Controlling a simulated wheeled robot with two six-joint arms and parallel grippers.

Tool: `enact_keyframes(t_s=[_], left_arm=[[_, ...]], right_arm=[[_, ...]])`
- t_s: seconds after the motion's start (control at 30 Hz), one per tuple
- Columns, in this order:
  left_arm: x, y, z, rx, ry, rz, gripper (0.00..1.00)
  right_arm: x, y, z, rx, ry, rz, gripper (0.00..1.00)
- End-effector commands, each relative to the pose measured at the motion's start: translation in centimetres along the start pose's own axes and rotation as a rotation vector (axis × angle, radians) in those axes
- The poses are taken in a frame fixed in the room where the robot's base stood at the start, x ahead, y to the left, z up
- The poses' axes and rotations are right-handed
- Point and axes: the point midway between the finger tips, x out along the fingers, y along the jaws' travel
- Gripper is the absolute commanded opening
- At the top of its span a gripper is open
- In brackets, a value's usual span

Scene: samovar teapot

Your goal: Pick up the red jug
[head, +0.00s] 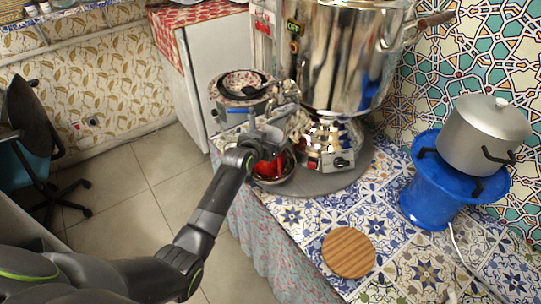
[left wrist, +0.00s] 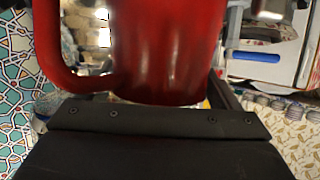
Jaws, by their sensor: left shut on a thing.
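The red jug (head: 271,167) is at the counter's left edge in the head view, mostly hidden behind my left gripper (head: 266,132). In the left wrist view the red jug (left wrist: 165,50) fills the upper middle, close to the camera, with its curved handle on the left. My left gripper is shut on the jug. The jug shows just over a metal bowl (head: 287,179); I cannot tell whether they touch. My right gripper is not in view.
A big shiny samovar (head: 345,60) stands close behind on a grey round base (head: 335,183). Stacked bowls (head: 242,82) stand at the back left. A wooden round board (head: 349,252) and a blue stand (head: 430,204) with a silver pot (head: 484,135) are to the right.

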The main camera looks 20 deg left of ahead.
Motion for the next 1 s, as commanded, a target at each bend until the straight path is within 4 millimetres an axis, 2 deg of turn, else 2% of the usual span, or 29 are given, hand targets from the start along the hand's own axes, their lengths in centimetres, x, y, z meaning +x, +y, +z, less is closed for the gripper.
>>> enact_keyframes(t_s=[0.03,0.2,0.67,1.0], left_arm=[[0.0,0.0,0.0,0.0,-0.001,0.0,0.35],[0.0,0.0,-0.4,0.001,0.008,0.0,0.14],[-0.2,0.0,-0.7,0.001,0.007,0.0,0.14],[-1.1,0.0,-3.0,0.001,0.012,0.001,0.14]], right_arm=[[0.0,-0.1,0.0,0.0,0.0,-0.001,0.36],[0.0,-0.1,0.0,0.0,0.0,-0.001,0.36],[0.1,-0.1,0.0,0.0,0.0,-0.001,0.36],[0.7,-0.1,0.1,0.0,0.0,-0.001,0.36]])
